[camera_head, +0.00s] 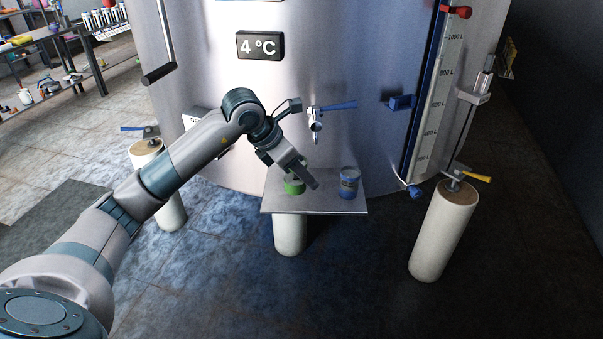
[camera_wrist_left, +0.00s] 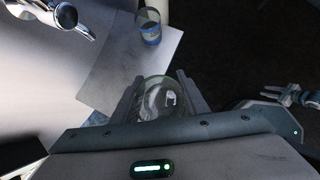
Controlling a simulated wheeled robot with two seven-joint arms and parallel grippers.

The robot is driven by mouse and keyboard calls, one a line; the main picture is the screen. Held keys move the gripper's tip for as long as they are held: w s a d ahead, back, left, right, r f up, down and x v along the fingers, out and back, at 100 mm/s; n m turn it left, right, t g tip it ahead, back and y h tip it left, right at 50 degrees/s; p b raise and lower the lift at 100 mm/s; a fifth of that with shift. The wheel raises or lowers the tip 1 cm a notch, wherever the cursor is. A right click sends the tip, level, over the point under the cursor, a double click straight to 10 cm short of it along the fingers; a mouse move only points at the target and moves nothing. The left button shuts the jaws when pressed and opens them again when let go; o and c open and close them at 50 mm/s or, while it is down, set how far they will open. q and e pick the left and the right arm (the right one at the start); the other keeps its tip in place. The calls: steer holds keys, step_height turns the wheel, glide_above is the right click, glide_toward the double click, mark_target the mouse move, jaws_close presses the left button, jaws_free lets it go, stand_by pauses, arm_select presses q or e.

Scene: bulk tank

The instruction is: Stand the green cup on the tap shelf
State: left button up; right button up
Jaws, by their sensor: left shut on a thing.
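The green cup (camera_head: 294,187) is held between the fingers of my left gripper (camera_head: 302,180). In the wrist view the cup (camera_wrist_left: 158,98) looks clear and greenish, with a finger on each side. In the head view it appears over the left part of the tap shelf (camera_head: 325,207), below and left of the tap (camera_head: 315,124). I cannot tell whether its base touches the shelf. In the wrist view the shelf (camera_wrist_left: 112,72) lies beyond the cup. At the right edge of that view, what looks like my right gripper (camera_wrist_left: 292,96) shows small and dark.
A blue cup (camera_head: 349,183) stands on the right part of the shelf; it also shows in the left wrist view (camera_wrist_left: 149,27). The steel tank wall rises behind. Pale posts with valves stand left (camera_head: 172,205) and right (camera_head: 441,235). The shelf's middle front looks bare.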

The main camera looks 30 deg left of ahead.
arm_select(q)
steer(key=shift+d, duration=0.1)
stand_by(0.5)
steer(key=s+d+f+m+g+h, duration=0.3)
steer(key=s+d+m+g, duration=0.35)
steer(key=d+m, duration=0.5)
steer(key=s+m+g+y+p, duration=0.1)
steer(key=s+m+g+y, duration=0.4)
steer(key=s+m, duration=0.6)
steer(key=m+y, duration=0.1)
steer(key=m, duration=0.6)
steer(key=shift+g, duration=0.35)
arm_select(e)
steer(key=shift+w+a+r+t, duration=0.3)
steer(key=shift+a+r+t, duration=0.05)
steer(key=shift+a+t, duration=0.2)
arm_select(q)
steer(key=shift+s+f, duration=0.1)
steer(key=s+f, duration=0.3)
steer(key=f, duration=0.9)
steer(key=shift+s+f, duration=0.15)
steer(key=shift+f, duration=0.1)
arm_select(e)
steer(key=shift+w, duration=0.25)
